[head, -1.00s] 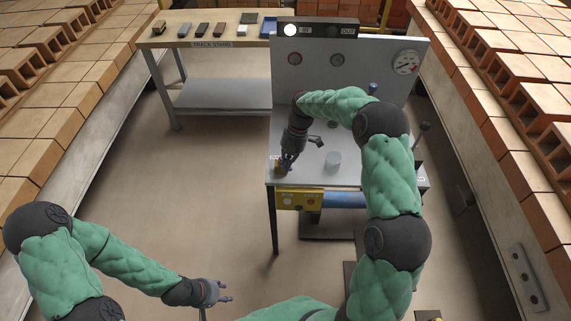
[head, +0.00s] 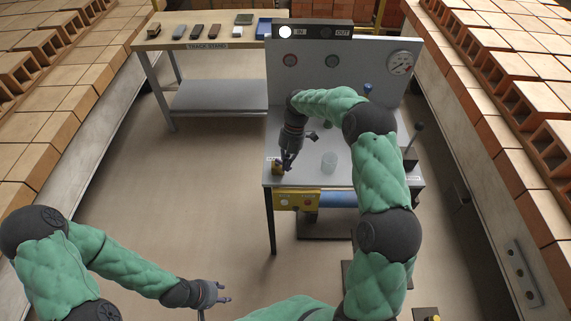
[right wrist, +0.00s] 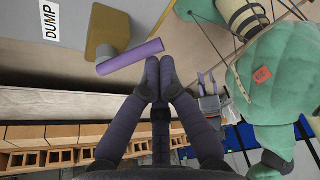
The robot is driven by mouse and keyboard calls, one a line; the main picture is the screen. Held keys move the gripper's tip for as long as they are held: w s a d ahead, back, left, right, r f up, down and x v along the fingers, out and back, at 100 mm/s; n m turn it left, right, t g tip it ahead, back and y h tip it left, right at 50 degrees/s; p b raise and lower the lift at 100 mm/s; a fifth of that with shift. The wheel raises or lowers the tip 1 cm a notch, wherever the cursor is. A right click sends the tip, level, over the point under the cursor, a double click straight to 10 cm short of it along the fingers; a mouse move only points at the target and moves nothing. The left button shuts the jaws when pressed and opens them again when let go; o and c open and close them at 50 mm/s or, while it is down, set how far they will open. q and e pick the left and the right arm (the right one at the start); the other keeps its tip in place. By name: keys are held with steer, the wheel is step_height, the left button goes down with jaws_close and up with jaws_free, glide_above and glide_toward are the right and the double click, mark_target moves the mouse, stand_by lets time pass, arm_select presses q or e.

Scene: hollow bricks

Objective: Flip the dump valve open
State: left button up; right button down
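The dump valve shows in the right wrist view as a brass-coloured plate (right wrist: 107,36) with a purple bar handle (right wrist: 130,57), beside a white DUMP label (right wrist: 49,22). In the head view the valve (head: 277,168) is a small yellowish piece at the front left corner of the grey bench. My right gripper (right wrist: 159,62) has its fingertips together with nothing seen between them, close to the handle's right end. I cannot tell whether they touch it. It also shows above the bench corner (head: 286,166). My left gripper (head: 226,292) is open and empty, low over the floor.
A yellow button box (head: 297,199) hangs under the front edge. A black-knobbed lever (head: 415,140) stands at the right. The track stand (head: 205,44) is behind left. Brick stacks line both sides.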

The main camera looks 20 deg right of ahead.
steer(key=shift+w+d+p, duration=0.25)
steer(key=shift+d+p, duration=0.15)
steer(key=shift+d, duration=0.25)
steer(key=shift+w+d+p, duration=0.3)
steer(key=shift+w+d, duration=0.1)
steer(key=shift+d, duration=0.05)
stand_by(1.1)
steer(key=shift+a, duration=0.1)
